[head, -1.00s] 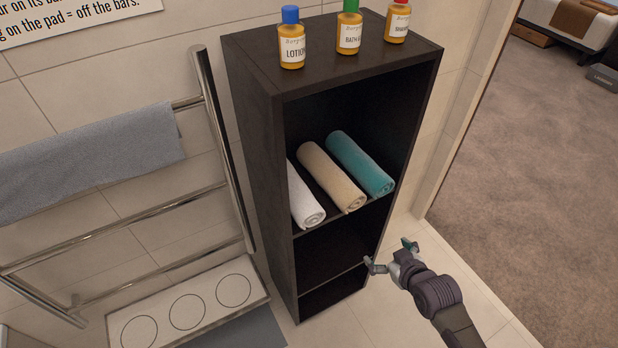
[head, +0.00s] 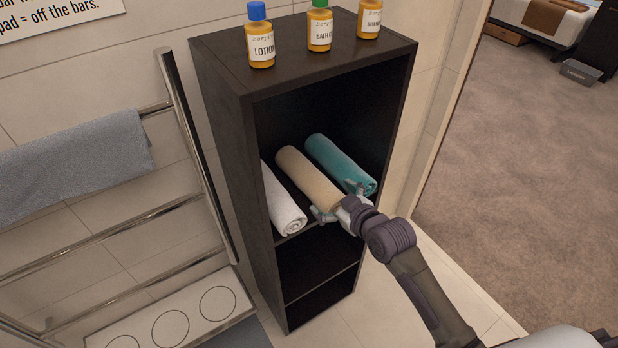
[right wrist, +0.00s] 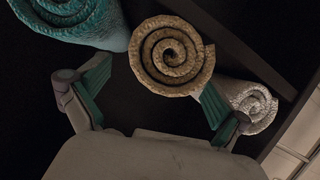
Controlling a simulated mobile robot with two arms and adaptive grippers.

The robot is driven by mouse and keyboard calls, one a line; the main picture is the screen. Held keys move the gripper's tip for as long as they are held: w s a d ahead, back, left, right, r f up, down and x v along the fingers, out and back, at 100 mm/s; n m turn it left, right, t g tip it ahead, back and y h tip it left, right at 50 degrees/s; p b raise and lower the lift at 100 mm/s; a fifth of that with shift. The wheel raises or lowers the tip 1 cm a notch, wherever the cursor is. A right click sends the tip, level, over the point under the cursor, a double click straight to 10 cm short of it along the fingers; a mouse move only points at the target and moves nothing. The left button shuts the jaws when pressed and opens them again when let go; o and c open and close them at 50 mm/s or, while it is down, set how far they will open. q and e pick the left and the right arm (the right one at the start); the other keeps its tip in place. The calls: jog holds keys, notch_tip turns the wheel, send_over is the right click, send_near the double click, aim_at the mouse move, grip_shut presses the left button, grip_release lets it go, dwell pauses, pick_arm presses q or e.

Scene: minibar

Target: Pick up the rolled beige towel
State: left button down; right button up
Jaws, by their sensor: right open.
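The rolled beige towel (head: 307,179) lies on the cabinet shelf between a rolled white towel (head: 283,205) and a rolled teal towel (head: 338,163). My right gripper (head: 340,200) is open at the near end of the beige towel, with one finger to each side. In the right wrist view, the spiral end of the beige towel (right wrist: 172,56) is ahead of the open fingers (right wrist: 152,92), toward the upper part of the gap. The teal towel (right wrist: 75,20) and the white towel (right wrist: 250,104) show on either side. My left gripper is not in view.
The dark cabinet (head: 222,120) has side walls around the shelf and bottles on top, including a lotion bottle (head: 260,40). A metal towel rack (head: 190,140) with a grey towel (head: 75,165) stands left. Open carpet (head: 510,170) lies right.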

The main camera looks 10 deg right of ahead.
aim_at(322, 190)
jog(key=x, duration=0.5)
jog(key=shift+r, duration=0.1)
jog(key=shift+s, duration=0.1)
jog(key=c, duration=1.3)
